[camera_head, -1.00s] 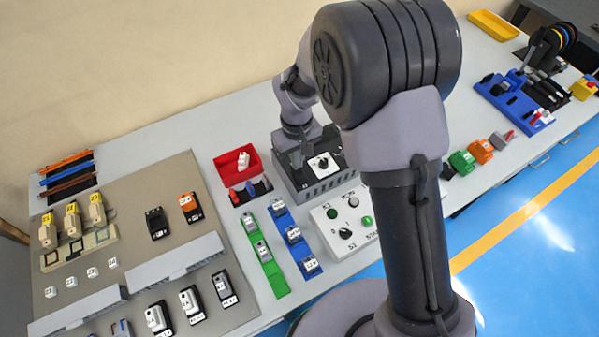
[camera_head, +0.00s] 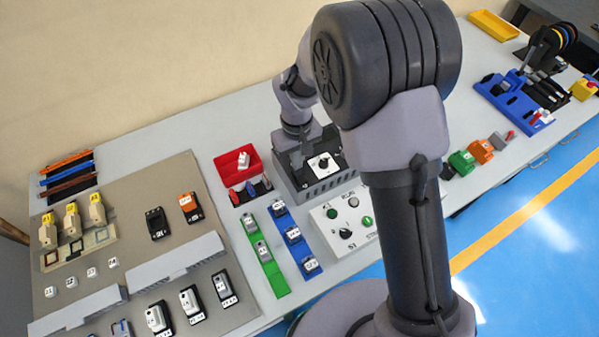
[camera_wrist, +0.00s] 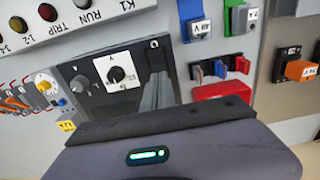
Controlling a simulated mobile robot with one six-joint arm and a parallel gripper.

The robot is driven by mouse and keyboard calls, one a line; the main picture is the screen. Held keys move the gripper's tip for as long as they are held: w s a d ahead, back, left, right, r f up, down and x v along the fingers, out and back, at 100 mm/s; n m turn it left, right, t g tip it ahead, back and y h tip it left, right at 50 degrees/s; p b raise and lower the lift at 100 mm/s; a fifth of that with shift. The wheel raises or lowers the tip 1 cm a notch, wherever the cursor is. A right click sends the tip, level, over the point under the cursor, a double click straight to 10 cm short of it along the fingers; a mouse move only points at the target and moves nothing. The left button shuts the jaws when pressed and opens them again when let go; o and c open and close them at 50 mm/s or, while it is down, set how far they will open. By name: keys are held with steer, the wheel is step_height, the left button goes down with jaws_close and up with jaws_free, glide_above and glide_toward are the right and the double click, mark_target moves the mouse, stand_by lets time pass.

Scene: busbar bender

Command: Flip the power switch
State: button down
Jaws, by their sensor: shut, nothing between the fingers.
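A dark control box (camera_head: 315,182) stands on the bench, with a white dial plate (camera_head: 325,165) and black knob on top. In the wrist view the plate's knob (camera_wrist: 117,73) shows clearly, with a smaller dark knob (camera_wrist: 80,85) to its left. My gripper (camera_head: 297,158) is shut and empty, low over the box, left of the dial plate in the head view. In the wrist view its fingers (camera_wrist: 157,65) cover the box face right of the plate. A small round white mark shows just beyond them. I cannot tell which control is the power switch, or whether the fingers touch it.
A red bin (camera_head: 229,174) stands left of the box. A white panel (camera_head: 327,216) with buttons and a selector is in front. Green (camera_head: 256,252) and blue (camera_head: 303,262) strips hold grey parts. My arm hides the bench right of the box.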

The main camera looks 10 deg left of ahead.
steer(key=shift+f+b, duration=0.8)
steer(key=shift+f, duration=0.25)
stand_by(0.4)
steer(key=shift+r, duration=0.1)
step_height(320, 180, up, 7)
steer(key=p, duration=0.5)
